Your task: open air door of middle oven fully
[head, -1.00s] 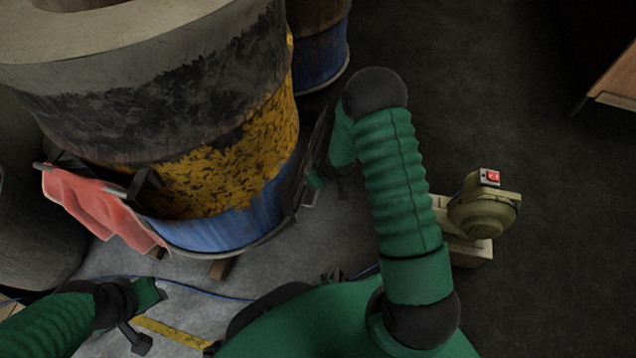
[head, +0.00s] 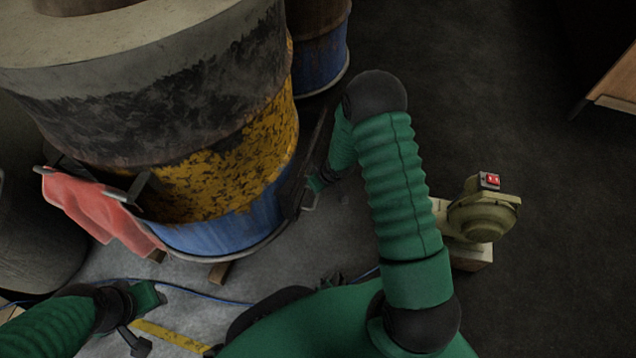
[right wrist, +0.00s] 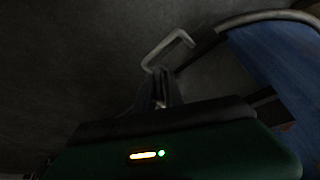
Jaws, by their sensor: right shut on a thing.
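The middle oven is a barrel (head: 225,190) with worn yellow paint and a blue lower band, at the left in the head view. A dark panel (head: 300,175), seemingly its air door, stands at the barrel's right side, mostly edge-on. A bent metal handle (head: 311,202) shows at its lower end, and also in the right wrist view (right wrist: 165,45). My right gripper (right wrist: 160,97) is shut on the handle; its fingertips are dark and partly hidden in the head view. My left gripper (head: 141,335) is low at the left, clear of the oven; its jaw gap is unclear.
A red cloth (head: 95,210) hangs on a bar at the barrel's front left. A blower with a red switch (head: 484,215) stands on the floor at the right. Another blue barrel (head: 322,60) stands behind. The dark floor between barrel and blower is partly free.

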